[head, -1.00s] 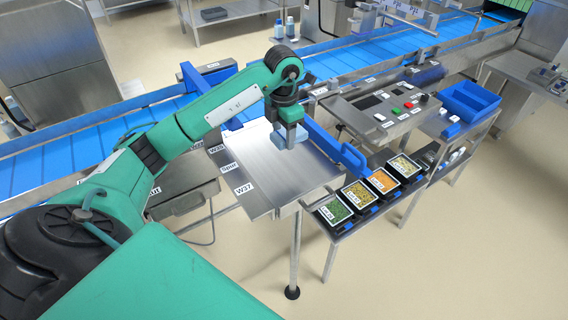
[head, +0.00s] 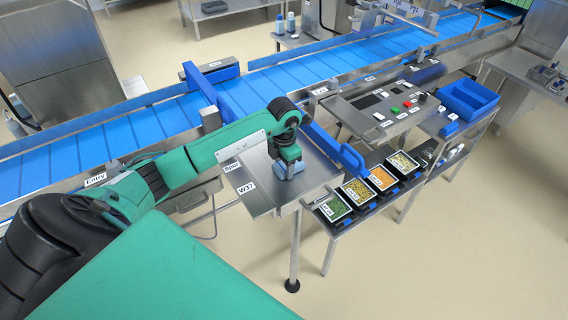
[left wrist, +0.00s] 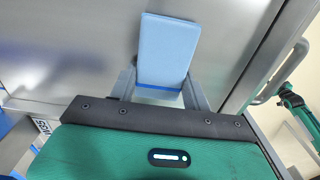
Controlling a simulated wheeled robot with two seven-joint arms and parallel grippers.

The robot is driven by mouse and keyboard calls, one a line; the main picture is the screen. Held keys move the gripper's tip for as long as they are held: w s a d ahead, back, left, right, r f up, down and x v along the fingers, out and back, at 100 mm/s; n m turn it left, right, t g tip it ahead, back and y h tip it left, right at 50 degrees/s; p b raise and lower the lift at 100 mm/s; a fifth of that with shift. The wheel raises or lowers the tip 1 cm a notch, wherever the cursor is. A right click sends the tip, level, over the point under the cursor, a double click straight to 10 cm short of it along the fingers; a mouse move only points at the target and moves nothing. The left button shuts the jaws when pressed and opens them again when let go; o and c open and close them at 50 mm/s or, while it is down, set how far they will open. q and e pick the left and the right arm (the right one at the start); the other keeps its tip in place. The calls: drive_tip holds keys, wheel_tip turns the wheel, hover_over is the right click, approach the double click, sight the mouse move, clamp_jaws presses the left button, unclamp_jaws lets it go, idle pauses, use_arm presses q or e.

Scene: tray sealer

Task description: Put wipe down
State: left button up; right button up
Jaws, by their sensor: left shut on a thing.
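The wipe (left wrist: 167,50) is a light blue, flat rectangular block with a darker blue strip at one end. In the left wrist view it sits between the two fingers of my left gripper (left wrist: 162,92), which is shut on it. In the head view my left gripper (head: 286,172) is low over the steel side table (head: 258,203), and only a little of the wipe shows below it. Whether the wipe touches the tabletop cannot be told.
A blue conveyor (head: 290,75) runs behind the table. To the right, a low shelf holds several food trays (head: 334,208), with a control panel (head: 385,108) and a blue bin (head: 468,100) beyond.

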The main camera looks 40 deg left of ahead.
sight(284, 165)
use_arm(q)
drive_tip(key=shift+f, duration=0.2)
drive_tip(key=o, duration=1)
drive_tip(key=shift+r, duration=0.1)
drive_tip(key=shift+r, duration=0.25)
wheel_tip(284, 165, up, 12)
drive_tip(key=b, duration=0.4)
drive_tip(key=shift+f, duration=0.1)
